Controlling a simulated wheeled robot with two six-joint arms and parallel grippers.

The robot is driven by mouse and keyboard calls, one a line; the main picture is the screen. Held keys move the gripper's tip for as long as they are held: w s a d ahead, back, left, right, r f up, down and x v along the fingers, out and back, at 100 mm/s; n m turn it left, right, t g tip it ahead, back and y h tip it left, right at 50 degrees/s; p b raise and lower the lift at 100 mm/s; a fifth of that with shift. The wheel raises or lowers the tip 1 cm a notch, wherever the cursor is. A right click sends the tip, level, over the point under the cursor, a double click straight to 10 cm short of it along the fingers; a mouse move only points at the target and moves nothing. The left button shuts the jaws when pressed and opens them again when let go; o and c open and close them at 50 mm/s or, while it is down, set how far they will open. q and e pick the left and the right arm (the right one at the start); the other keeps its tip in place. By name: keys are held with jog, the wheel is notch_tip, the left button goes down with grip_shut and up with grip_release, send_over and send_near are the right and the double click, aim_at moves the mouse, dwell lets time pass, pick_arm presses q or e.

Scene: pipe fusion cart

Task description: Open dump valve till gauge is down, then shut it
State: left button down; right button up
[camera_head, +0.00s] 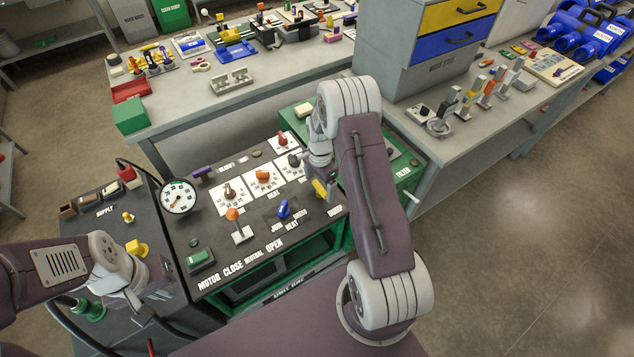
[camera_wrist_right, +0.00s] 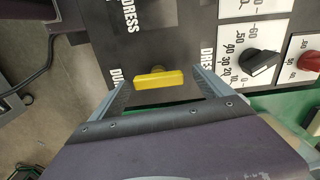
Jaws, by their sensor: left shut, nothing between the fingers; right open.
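The dump valve's yellow handle (camera_head: 320,188) is at the right side of the black panel, above the DUMP label. In the right wrist view the yellow handle (camera_wrist_right: 158,79) lies crosswise. My right gripper (camera_wrist_right: 160,82) is open, with one finger on each side of the handle and gaps at both ends. In the head view my right gripper (camera_head: 322,182) is over the valve, partly hidden by its own arm. The round white gauge (camera_head: 178,196) stands at the panel's left edge; its reading is too small to tell. My left gripper (camera_head: 163,287) is shut and empty at lower left.
The panel has several knobs, an orange-topped lever (camera_head: 233,214), a blue knob (camera_head: 284,209) and a green switch (camera_head: 201,257). In the wrist view a black knob (camera_wrist_right: 260,62) is right of the gripper. A yellow block (camera_head: 137,248) is near my left gripper.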

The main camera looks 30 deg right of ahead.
aim_at(320, 187)
notch_tip(320, 187, up, 9)
jog(key=shift+w+b, duration=0.15)
jog(key=shift+b, duration=0.25)
jog(key=c, duration=0.4)
jog(key=shift+n, duration=0.6)
jog(key=c, duration=0.5)
jog(key=n, duration=0.3)
jog(key=shift+a, duration=0.1)
jog(key=shift+c, duration=1.2)
jog(key=n+b, duration=0.1)
jog(key=n, duration=0.3)
jog(key=n+b, duration=0.1)
jog(key=n, duration=0.3)
jog(key=n+b, duration=0.1)
jog(key=n, duration=0.3)
jog(key=shift+s+f+n, duration=0.2)
jog(key=shift+f+n, duration=0.05)
jog(key=shift+n, duration=0.15)
jog(key=shift+f, duration=0.2)
notch_tip(320, 187, down, 8)
jog(key=shift+f, duration=0.1)
